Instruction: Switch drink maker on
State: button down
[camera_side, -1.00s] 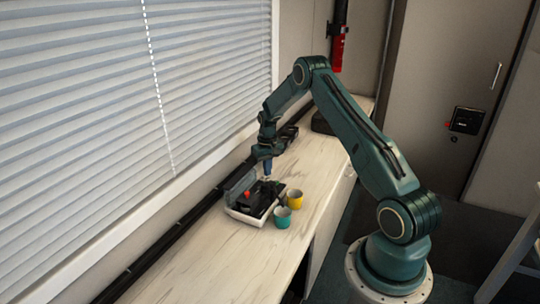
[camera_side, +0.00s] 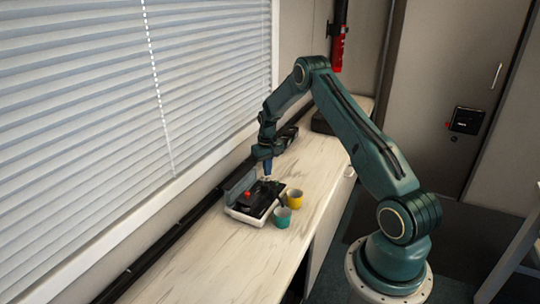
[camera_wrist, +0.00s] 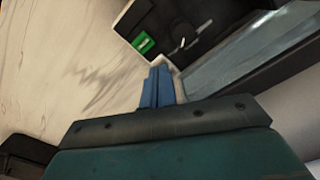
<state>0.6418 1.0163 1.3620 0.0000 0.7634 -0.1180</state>
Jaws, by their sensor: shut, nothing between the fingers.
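The drink maker (camera_side: 236,212) is a low white and black machine on the counter, with a red part (camera_side: 248,194) on top. In the wrist view, part of its dark top (camera_wrist: 185,25) shows, with a small green patch (camera_wrist: 143,43). I cannot tell whether the machine is on. My gripper (camera_side: 267,177) is shut and empty, pointing down over the far end of the machine. Its blue fingers (camera_wrist: 160,72) are together in the wrist view, close to the machine's edge; contact cannot be told.
A yellow cup (camera_side: 295,199) and a teal cup (camera_side: 282,217) stand just right of the machine. The window blinds (camera_side: 120,90) and a dark rail border the counter (camera_side: 215,262) on the left. The near counter is clear.

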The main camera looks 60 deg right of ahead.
aim_at(267, 179)
jog(key=shift+f, duration=0.95)
dwell(1.3)
jog(key=shift+r, duration=3.45)
jog(key=shift+r, duration=0.1)
